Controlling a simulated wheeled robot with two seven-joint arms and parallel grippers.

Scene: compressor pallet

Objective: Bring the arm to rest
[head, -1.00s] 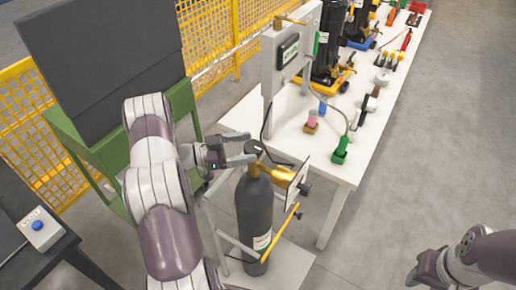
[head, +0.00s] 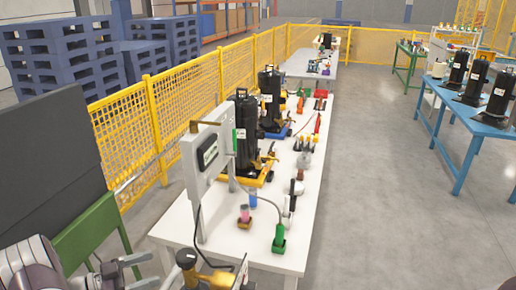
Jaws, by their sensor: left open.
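My left gripper (head: 143,270) shows at the bottom left, its two grey fingers apart and nothing between them. My left arm (head: 30,268) comes in at the lower left corner and is mostly cut off. Just right of the fingers is the top of a dark gas cylinder (head: 188,261) with a brass regulator (head: 215,277); the fingers look apart from it. The cylinder's body is below the picture. My right gripper is out of view.
A white table (head: 310,215) runs away from me, with a grey meter box (head: 205,160), black compressors (head: 247,135) and a green-based tool (head: 279,240). A green-framed dark board (head: 45,150) stands left. Yellow fencing (head: 135,130) runs behind. Grey floor (head: 385,200) at right is clear.

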